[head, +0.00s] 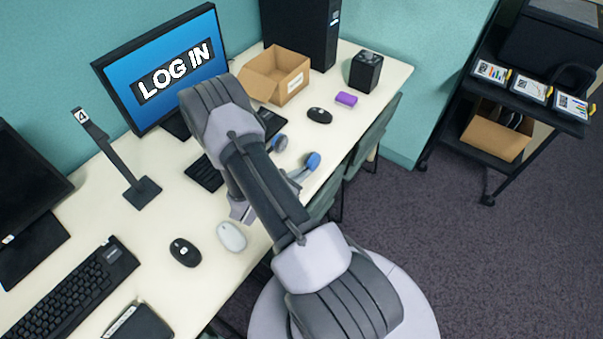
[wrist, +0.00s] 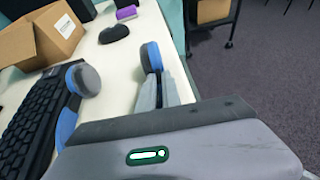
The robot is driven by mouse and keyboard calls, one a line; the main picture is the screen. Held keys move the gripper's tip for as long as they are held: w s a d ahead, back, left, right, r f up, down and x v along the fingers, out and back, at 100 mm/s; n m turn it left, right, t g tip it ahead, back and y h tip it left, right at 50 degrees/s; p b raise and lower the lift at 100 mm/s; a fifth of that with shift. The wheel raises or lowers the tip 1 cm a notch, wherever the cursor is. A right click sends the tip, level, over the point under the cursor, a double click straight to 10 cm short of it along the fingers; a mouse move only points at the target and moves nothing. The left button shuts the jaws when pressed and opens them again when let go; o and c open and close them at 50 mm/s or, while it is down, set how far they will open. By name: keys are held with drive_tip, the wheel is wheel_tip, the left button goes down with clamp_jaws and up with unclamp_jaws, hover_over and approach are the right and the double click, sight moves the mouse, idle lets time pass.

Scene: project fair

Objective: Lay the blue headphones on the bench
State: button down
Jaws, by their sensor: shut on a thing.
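The blue headphones (head: 312,160) show two round grey-and-blue ear cups in the head view, beside my arm. In the wrist view the ear cups (wrist: 154,56) stand apart ahead of my gripper, and a blue part shows at the left. The headband is mostly hidden. My gripper (wrist: 160,100) is shut on the headphones. In the head view my arm hides most of the hold. The headphones are over the front part of the white bench (head: 165,215); I cannot tell whether they touch it.
A keyboard (wrist: 32,118) lies left of the headphones. A black mouse (head: 319,115), a purple block (head: 346,99) and an open cardboard box (head: 280,85) are farther along the bench. A white mouse (head: 232,236) lies nearer. Chairs (head: 368,140) stand under the front edge.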

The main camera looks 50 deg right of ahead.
drive_tip(key=shift+f+b, duration=0.3)
drive_tip(key=c, duration=1.5)
unclamp_jaws()
drive_tip(key=shift+o, duration=0.2)
